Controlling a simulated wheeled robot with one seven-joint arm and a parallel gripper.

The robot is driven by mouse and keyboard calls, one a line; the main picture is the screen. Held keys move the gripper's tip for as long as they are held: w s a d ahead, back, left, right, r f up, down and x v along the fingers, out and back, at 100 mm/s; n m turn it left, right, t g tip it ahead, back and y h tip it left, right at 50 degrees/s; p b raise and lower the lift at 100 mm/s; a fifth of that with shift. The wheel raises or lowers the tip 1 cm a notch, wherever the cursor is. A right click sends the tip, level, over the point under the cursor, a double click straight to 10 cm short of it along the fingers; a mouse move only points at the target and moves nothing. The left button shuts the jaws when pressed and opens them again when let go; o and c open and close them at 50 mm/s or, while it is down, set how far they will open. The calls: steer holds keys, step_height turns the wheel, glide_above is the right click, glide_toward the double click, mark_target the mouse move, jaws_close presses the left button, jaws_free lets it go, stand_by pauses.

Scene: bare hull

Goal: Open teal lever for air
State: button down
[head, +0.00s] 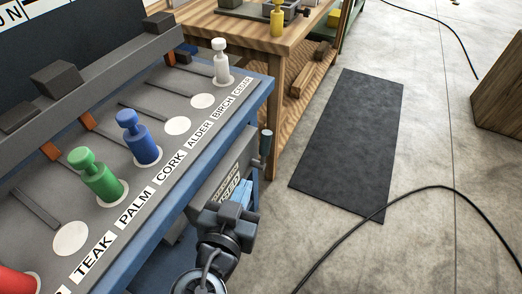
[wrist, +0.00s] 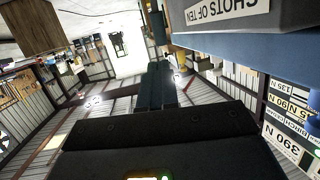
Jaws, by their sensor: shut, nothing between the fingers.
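No clearly teal lever shows in either view. A small upright handle (head: 265,147) with a dark top and a greyish, perhaps teal, stem stands at the bench's front right corner in the head view. I cannot tell if it is the lever. My gripper (head: 238,192) is in front of the bench's front face, below and left of that handle and apart from it. It partly hides a lettered plate (head: 228,186) there. In the wrist view my gripper (wrist: 157,82) has its dark fingers together, with nothing between them.
The blue bench (head: 262,92) carries pegs: green (head: 98,180), blue (head: 138,140), white (head: 220,65) and part of a red one (head: 16,282), behind name labels. A wooden table (head: 262,40) stands behind.

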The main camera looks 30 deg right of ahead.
mark_target(264, 144)
steer(key=p+x, duration=0.1)
steer(key=x, duration=1.3)
steer(key=shift+d+r+p, duration=0.1)
steer(key=shift+p, duration=0.25)
